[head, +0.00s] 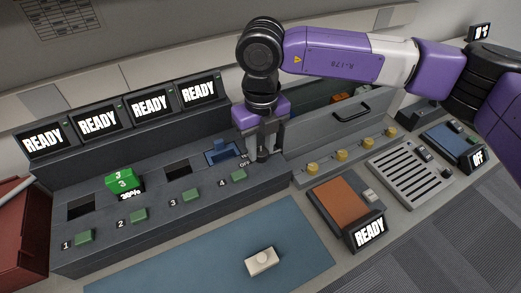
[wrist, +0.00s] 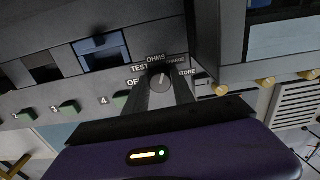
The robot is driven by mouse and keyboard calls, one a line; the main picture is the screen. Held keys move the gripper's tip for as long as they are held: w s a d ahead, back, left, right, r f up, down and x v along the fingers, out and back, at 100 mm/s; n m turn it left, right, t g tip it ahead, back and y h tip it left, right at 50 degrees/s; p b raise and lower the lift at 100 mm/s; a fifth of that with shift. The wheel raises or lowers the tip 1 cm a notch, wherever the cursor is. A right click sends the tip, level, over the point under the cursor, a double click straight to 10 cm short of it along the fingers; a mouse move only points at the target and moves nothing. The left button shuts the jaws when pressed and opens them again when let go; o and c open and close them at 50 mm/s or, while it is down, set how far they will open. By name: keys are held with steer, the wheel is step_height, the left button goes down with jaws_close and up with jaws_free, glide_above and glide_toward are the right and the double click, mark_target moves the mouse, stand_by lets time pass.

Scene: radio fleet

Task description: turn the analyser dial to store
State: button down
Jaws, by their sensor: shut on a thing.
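The analyser dial (wrist: 160,79) is a small round grey knob in the wrist view, ringed by the labels OFF, TEST, OHMS, CHARGE and STORE. A pale pointer line on it seems to point up towards OHMS, perhaps leaning towards CHARGE. STORE (wrist: 187,72) is at the right of the dial. My gripper (wrist: 160,88) is shut on the dial, one finger at each side. In the head view my gripper (head: 263,152) points down at the right end of the grey charger console (head: 225,205), and its fingers hide the dial.
Console slots hold a green battery (head: 120,180) and a blue one (head: 222,152); several READY screens stand behind. A grey drawer unit (head: 335,130) with brass knobs is close at the right. An orange-topped device (head: 340,203) and a blue mat (head: 205,260) are in front.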

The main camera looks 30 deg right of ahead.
mark_target(262, 151)
steer(key=m+b, duration=0.4)
steer(key=m, duration=0.3)
steer(key=shift+f, duration=0.1)
steer(key=m+b, duration=0.3)
steer(key=m, duration=0.2)
steer(key=shift+d+m, duration=0.1)
steer(key=shift+m, duration=0.3)
steer(key=shift+r, duration=0.2)
steer(key=c, duration=1.1)
jaws_free()
steer(key=shift+o, duration=0.2)
step_height(262, 151, up, 8)
steer(key=shift+f, duration=0.15)
